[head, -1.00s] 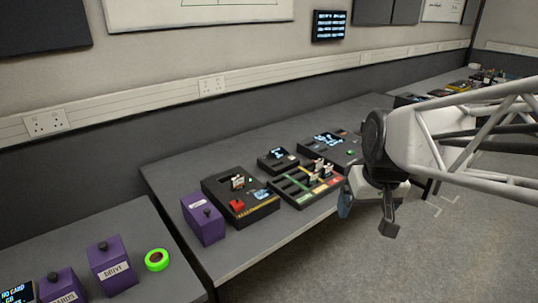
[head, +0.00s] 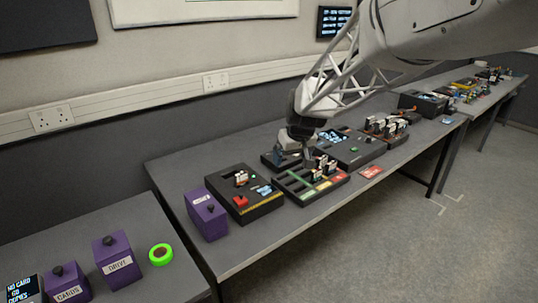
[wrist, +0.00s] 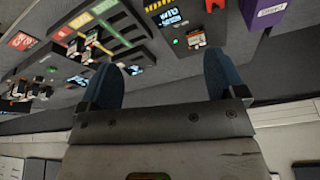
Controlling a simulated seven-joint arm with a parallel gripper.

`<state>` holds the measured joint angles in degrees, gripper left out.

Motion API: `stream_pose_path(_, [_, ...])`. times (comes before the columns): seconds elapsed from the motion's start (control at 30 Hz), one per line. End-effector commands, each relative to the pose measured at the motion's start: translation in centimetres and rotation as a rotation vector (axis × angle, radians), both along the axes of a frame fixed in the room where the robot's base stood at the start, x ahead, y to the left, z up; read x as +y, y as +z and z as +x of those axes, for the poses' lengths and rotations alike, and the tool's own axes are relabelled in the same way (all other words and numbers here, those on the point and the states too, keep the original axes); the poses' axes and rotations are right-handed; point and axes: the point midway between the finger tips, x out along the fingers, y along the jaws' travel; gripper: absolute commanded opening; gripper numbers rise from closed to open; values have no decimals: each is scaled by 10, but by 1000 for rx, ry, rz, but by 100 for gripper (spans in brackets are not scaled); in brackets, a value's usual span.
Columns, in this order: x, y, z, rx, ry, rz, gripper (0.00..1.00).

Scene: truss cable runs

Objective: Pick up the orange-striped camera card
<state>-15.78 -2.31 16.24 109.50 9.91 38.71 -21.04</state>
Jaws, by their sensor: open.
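Several small white cards (head: 325,168) stand in a dark rack with green, yellow and red lanes (head: 292,187); they also show in the wrist view (wrist: 78,47). Another pale card (head: 241,178) stands in the dark console at left and shows in the wrist view (wrist: 196,40). The stripes are too small for me to tell which card is orange-striped. My gripper (head: 308,160) is over the table at the rack's back edge and hides part of it. In the wrist view its two blue fingers (wrist: 162,72) are apart with no card between them.
A purple box (head: 206,215) stands left of the console. A screen unit (head: 350,148) and another group of cards (head: 388,127) are at right. A red flat piece (head: 370,172) lies near the table's front edge. A green tape ring (head: 160,254) is on the left table.

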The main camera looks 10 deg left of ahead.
Motion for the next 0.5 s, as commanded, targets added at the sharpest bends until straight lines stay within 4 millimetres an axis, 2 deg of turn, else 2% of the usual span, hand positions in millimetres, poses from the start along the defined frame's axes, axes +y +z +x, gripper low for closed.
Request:
stream_pose_path(0.03, [12, -9, 12, 0, 17, 1, 89])
stream_pose_path(0.2, [50, -34, 48, -14, 75, 5, 89])
stream_pose_path(0.5, [121, -87, 102, -38, 171, 10, 89])
